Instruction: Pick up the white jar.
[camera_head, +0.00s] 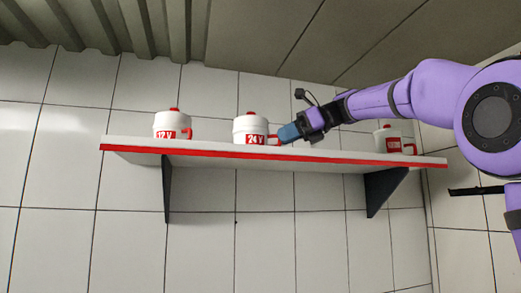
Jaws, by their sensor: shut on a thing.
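The shelf holds several similar white jars with red lids, labels and handles. The "24 V" white jar (251,122) stands upright near the middle. My gripper (283,133) reaches in from the right and is shut at this jar's red handle (273,140). Its blue-grey fingers hide part of the handle, so the exact grip is hard to see. The jar appears to rest on the shelf still. The "12 V" white jar (171,126) stands to the left. A third white jar (387,140) stands to the right, beneath my arm, its label too small to read.
The white shelf (330,153) has a red front edge and dark brackets (385,190) below. The wall behind is tiled. A sloping ceiling (260,40) is above. Bare shelf lies between the "12 V" and "24 V" jars.

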